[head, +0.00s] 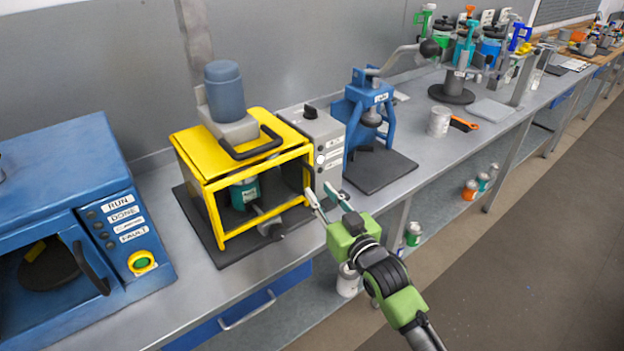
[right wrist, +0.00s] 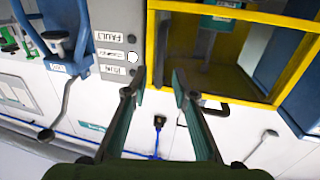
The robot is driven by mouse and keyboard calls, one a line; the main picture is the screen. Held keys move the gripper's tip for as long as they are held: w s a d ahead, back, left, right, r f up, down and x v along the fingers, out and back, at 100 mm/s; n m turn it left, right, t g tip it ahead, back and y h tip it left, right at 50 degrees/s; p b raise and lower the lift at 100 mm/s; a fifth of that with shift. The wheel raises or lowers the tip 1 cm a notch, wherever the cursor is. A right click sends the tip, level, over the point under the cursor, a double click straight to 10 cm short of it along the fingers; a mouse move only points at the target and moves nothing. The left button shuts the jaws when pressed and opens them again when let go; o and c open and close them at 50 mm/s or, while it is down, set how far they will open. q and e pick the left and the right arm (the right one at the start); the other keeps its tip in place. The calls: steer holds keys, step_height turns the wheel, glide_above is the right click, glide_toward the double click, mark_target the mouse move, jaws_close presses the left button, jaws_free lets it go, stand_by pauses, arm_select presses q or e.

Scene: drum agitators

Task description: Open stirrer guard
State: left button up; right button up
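The stirrer guard (head: 207,199) is a yellow box frame, standing down around the stirrer, with a black bar handle (head: 262,143) at its top front edge. Inside it is a green can (head: 244,193). The guard frame (right wrist: 151,45) and the black handle (right wrist: 212,108) also show in the right wrist view. My right gripper (head: 318,189) is open and empty, right of the guard's front and apart from the handle. Its two fingers (right wrist: 158,76) stand apart in the right wrist view, with nothing between them. My left gripper is out of view.
A grey control box (head: 318,145) with buttons stands right of the guard. A blue press (head: 356,115) is further right. A blue machine (head: 80,215) with a door stands at left. Cans sit on the lower shelf, and the floor at right is clear.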

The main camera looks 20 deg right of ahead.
mark_target(313, 185)
steer(key=shift+w+a+p, duration=0.2)
steer(key=shift+w+p, duration=0.05)
steer(key=shift+w, duration=1.1)
steer(key=shift+w+a+p, duration=0.2)
steer(key=shift+w, duration=1.1)
jaws_close()
